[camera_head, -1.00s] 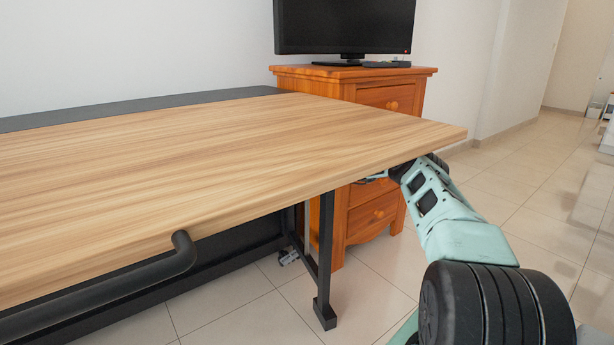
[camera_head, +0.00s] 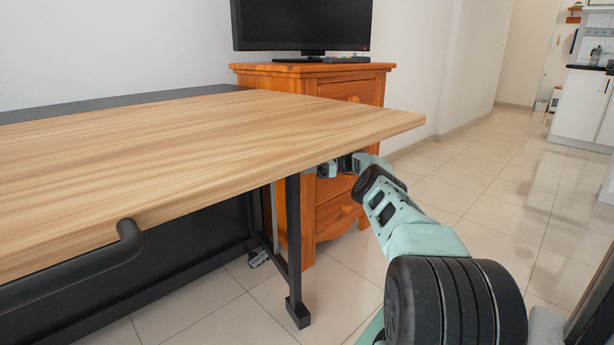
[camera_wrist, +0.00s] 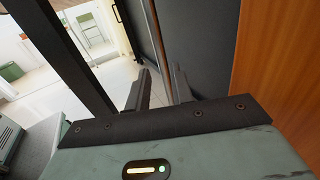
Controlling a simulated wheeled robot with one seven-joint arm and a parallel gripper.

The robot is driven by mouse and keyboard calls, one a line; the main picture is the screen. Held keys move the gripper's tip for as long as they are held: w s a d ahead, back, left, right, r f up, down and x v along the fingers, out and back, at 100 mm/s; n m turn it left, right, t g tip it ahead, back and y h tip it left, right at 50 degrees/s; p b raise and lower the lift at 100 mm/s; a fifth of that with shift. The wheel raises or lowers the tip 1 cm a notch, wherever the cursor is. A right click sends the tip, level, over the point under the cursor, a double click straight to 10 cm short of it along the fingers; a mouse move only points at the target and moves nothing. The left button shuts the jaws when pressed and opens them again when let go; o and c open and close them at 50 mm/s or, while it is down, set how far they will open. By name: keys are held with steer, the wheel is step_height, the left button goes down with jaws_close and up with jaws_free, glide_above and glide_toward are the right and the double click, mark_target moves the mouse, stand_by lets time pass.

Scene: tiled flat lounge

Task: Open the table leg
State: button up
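The wood-topped table (camera_head: 200,145) fills the left of the head view. Its black table leg (camera_head: 294,250) stands upright under the right part of the top, with a foot on the floor. My gripper (camera_head: 330,168) is under the table's right edge, just right of the leg's upper end, and partly hidden by the tabletop and my arm. In the wrist view, my gripper's two dark fingers (camera_wrist: 160,92) are apart, with nothing clearly held between them. A black bar (camera_wrist: 62,50) crosses the upper left there, outside the fingers; it looks like part of the leg frame.
An orange wooden drawer cabinet (camera_head: 335,215) stands close behind my gripper; its side (camera_wrist: 280,60) fills the wrist view's right. A monitor (camera_head: 302,25) is on it. A black handle bar (camera_head: 75,270) runs along the table's front. Tiled floor (camera_head: 480,185) is open to the right.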

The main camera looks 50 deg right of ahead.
steer(key=b+v, duration=0.2)
steer(key=b, duration=0.3)
steer(key=shift+f, duration=0.15)
steer(key=shift+o, duration=0.4)
